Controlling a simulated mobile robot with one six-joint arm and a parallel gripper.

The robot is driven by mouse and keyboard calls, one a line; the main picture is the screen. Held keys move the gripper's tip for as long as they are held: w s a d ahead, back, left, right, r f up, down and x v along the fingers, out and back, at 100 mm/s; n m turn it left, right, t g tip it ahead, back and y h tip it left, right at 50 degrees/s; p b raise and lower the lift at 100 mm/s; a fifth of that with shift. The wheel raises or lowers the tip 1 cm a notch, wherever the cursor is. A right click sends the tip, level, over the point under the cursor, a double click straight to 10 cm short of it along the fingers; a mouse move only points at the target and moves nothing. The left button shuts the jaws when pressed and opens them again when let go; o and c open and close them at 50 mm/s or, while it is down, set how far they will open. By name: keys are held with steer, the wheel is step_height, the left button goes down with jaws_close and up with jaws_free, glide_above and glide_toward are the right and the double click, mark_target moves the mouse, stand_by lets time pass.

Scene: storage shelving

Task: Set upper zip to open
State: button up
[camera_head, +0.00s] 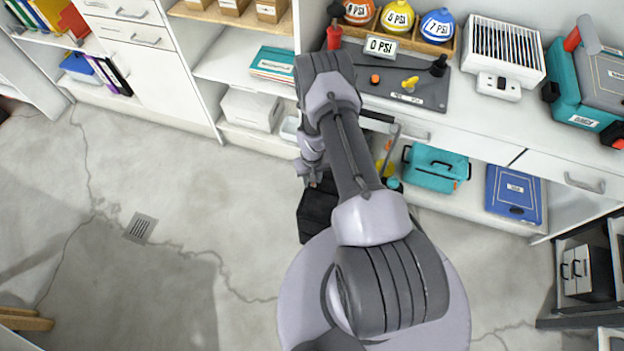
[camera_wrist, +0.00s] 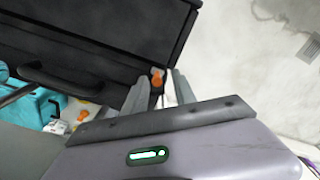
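A black case (camera_wrist: 110,35) with a dark handle (camera_wrist: 45,76) fills the upper left of the wrist view. A small orange tab (camera_wrist: 157,79) sits at its near edge, by the corner; it may be the zip pull, but I cannot tell upper from lower. My gripper (camera_wrist: 159,86) is open, with one finger on each side of the tab and gaps between. In the head view the black case (camera_head: 316,212) shows partly behind my arm, near the floor; my gripper's fingers are hidden there. Whether the zip is open or closed is not visible.
A teal bag (camera_head: 436,168) and a blue case (camera_head: 513,193) lie on the low shelf to the right. The counter holds a grey board (camera_head: 430,95), a white vented box (camera_head: 503,48) and a teal case (camera_head: 590,80). The floor (camera_head: 170,190) on the left is clear.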

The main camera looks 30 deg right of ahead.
step_height(320, 180, up, 16)
steer(key=p, duration=0.5)
steer(key=shift+p, duration=0.3)
steer(key=shift+r, duration=0.1)
